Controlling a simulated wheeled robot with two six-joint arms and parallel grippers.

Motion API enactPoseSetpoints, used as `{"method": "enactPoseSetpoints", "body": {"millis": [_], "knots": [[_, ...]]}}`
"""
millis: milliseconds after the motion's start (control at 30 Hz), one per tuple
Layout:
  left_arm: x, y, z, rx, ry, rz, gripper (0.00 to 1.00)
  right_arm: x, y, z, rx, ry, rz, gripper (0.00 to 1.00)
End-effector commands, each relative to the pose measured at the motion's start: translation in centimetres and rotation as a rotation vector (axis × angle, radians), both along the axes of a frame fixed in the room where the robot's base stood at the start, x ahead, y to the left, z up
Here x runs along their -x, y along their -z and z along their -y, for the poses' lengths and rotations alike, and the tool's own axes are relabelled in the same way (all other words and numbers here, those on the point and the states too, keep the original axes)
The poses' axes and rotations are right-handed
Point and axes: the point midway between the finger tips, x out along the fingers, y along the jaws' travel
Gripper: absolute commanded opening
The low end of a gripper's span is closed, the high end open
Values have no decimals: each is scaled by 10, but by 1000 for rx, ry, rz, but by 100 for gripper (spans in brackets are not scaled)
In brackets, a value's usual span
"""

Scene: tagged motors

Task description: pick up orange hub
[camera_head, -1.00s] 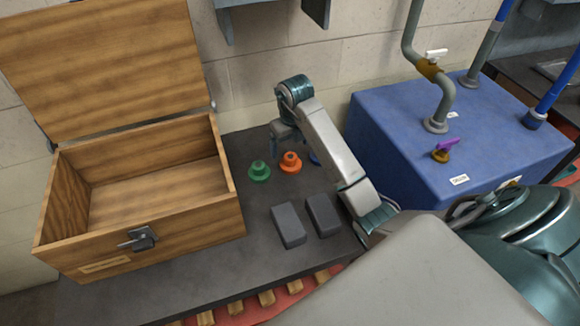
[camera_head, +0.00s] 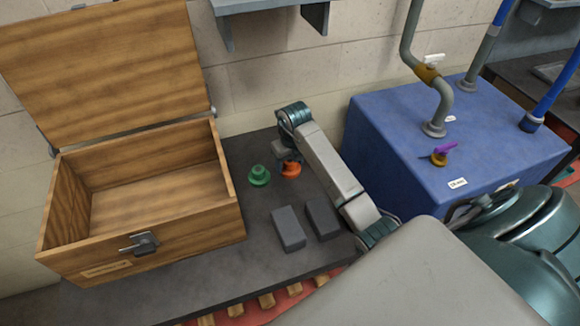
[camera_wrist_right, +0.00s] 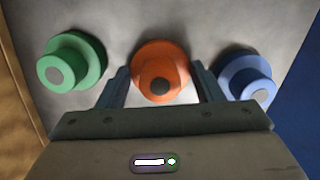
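The orange hub (camera_head: 291,169) stands on the dark bench top, partly covered by my right gripper in the head view. In the right wrist view the orange hub (camera_wrist_right: 161,72) sits between the two spread fingers of my right gripper (camera_wrist_right: 160,82). The fingers are open on either side of it, and contact cannot be made out. In the head view my right gripper (camera_head: 287,158) is low over the hub. My left gripper is not in view.
A green hub (camera_head: 259,175) stands left of the orange one. A blue hub (camera_wrist_right: 244,77) stands close to the right finger. Two grey blocks (camera_head: 288,229) lie nearer the front. An open wooden box (camera_head: 140,215) is at left, a blue cabinet (camera_head: 400,150) at right.

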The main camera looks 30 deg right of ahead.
Motion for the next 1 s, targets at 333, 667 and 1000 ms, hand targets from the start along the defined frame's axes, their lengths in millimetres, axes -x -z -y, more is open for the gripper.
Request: {"method": "enactPoseSetpoints", "body": {"millis": [333, 667, 1000], "knots": [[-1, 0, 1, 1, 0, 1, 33, -1, -1, 0, 1, 0, 2, 23], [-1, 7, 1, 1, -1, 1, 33, -2, -37, 0, 2, -2, 8, 23], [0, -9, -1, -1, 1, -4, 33, 0, -97, 0, 0, -1, 2, 23]]}}
